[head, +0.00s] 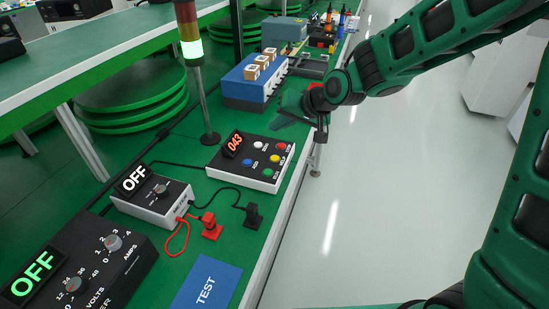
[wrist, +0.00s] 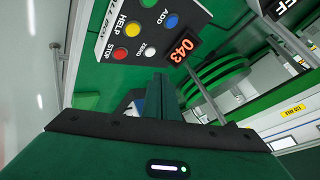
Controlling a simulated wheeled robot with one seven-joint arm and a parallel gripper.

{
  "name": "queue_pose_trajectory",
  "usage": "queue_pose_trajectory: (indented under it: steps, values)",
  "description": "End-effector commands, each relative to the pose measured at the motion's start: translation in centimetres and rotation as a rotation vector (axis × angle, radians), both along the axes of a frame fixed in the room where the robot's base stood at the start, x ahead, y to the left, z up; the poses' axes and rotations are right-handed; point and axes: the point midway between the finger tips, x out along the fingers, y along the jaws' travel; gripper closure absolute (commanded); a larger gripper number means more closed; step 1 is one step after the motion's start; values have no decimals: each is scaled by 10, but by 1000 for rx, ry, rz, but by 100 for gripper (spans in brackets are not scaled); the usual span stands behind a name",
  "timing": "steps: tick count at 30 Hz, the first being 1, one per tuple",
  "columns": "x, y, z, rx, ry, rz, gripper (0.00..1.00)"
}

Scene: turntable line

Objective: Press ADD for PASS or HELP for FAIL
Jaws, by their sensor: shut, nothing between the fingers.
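The button box (head: 238,171) lies on the green bench, with a red "043" display (head: 233,144). It carries a blue button (head: 248,159) labelled ADD, a yellow one (head: 274,158) labelled HELP, a red STOP, a white ZERO and a green button. In the wrist view, the blue ADD button (wrist: 172,22) and yellow HELP button (wrist: 133,29) show above the fingers. My gripper (head: 287,118) is shut and empty, above the box's far right side, apparently apart from the buttons. The wrist view shows its fingers (wrist: 164,84) together.
A small meter (head: 148,199) and a larger power supply (head: 85,268) both read OFF. Red and black plugs (head: 210,228) lie near a blue TEST mat (head: 207,283). A blue fixture (head: 250,85) holds several small boxes.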

Motion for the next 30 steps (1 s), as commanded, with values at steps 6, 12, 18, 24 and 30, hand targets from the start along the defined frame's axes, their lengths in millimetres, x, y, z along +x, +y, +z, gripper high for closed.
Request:
queue_pose_trajectory:
  steps: [6, 12, 18, 24, 30]
  values:
    - [0, 1, 0, 3, -1, 0, 100]
    - [0, 1, -3, 2, 0, 0, 100]
    - [0, 1, -20, 1, 3, 1, 100]
    - [0, 1, -45, 1, 4, 1, 100]
    - [0, 0, -69, 0, 3, 1, 100]
